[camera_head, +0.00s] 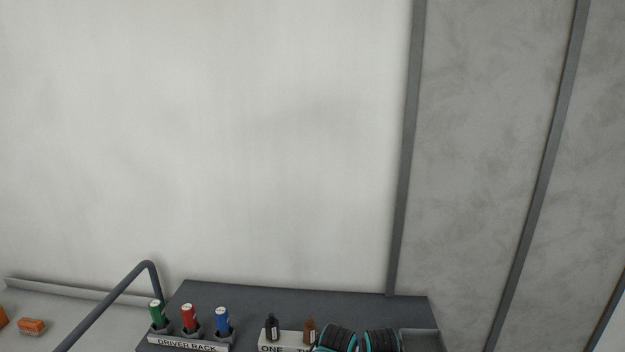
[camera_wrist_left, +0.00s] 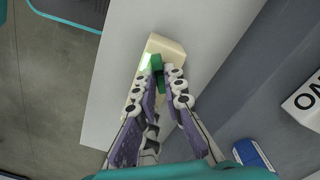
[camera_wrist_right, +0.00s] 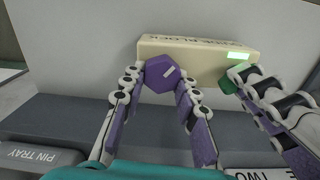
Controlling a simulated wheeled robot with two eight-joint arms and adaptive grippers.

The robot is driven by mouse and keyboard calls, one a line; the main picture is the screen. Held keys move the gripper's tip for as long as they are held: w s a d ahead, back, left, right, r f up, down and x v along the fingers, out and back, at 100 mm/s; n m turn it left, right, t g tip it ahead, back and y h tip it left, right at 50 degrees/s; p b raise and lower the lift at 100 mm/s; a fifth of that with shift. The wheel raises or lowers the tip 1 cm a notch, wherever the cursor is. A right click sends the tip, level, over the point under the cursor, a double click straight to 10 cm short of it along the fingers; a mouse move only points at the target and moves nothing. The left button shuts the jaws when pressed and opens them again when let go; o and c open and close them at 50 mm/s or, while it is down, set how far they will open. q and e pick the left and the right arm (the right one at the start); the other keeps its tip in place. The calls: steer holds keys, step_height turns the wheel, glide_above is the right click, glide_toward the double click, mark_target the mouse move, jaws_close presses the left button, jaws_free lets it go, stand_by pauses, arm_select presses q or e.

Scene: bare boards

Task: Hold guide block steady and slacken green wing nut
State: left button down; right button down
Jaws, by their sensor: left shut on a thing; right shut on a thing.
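The cream guide block (camera_wrist_right: 200,58) is fixed against the pale panel in the right wrist view, lettering along its top edge. It also shows in the left wrist view (camera_wrist_left: 168,45). A purple hexagonal knob (camera_wrist_right: 162,73) with a pale mark sits at its face, between the fingertips of my right gripper (camera_wrist_right: 160,84), which is shut on it. The green wing nut (camera_wrist_left: 157,63) is at the block's end, between the fingertips of my left gripper (camera_wrist_left: 160,76). The nut (camera_wrist_right: 229,82) is partly hidden by the left fingers in the right wrist view. The head view shows neither gripper nor block.
A dark shelf (camera_head: 290,297) carries a driver rack (camera_head: 188,343) with green, red and blue handles, two small bottles (camera_head: 272,327) and black-teal rolls (camera_head: 337,339). A pin tray label (camera_wrist_right: 35,155) shows low left. A bright strip (camera_wrist_right: 238,55) glows on the block near the nut.

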arm_select(q)
steer(key=c, duration=1)
jaws_free()
steer(key=shift+r, duration=3)
arm_select(e)
steer(key=c, duration=1.1)
jaws_free()
arm_select(q)
step_height(320, 180, up, 12)
arm_select(e)
steer(key=shift+o, duration=0.2)
steer(key=shift+r, duration=0.15)
